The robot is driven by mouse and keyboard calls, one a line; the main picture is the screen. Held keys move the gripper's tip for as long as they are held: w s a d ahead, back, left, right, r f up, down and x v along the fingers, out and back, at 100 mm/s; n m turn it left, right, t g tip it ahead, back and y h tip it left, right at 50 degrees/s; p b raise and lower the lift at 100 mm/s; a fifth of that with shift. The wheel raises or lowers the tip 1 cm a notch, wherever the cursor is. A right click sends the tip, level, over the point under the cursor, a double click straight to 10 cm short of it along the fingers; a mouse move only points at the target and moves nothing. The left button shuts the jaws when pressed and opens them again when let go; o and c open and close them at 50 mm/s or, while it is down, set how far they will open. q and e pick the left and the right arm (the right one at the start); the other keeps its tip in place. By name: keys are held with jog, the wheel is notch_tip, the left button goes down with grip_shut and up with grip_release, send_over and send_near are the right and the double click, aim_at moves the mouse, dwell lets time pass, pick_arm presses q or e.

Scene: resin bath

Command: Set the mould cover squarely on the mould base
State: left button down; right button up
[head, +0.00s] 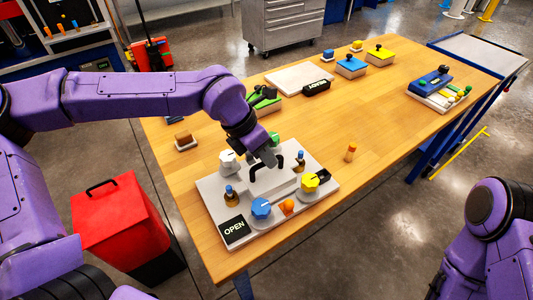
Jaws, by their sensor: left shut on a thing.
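My left gripper (268,157) reaches down from the left over a pale grey unit. It is shut on the black arched handle (282,163) of a low grey block in the middle of that unit. The fingers partly hide the handle; I cannot tell whether the block is seated or slightly raised. Which pieces are the mould cover and mould base is not clear. A blue block (350,66) and a yellow block (380,57), both with dark knobs, stand at the back of the table. My right gripper is out of view.
The grey unit (210,190) carries a blue knob (261,207), a yellow knob (310,182), a white knob (228,160) and an OPEN sign (234,230). The wooden table (400,130) is clear at middle right.

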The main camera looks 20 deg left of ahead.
pick_arm(q)
jog(key=c, duration=1.1)
grip_release()
jog(key=shift+o, duration=0.2)
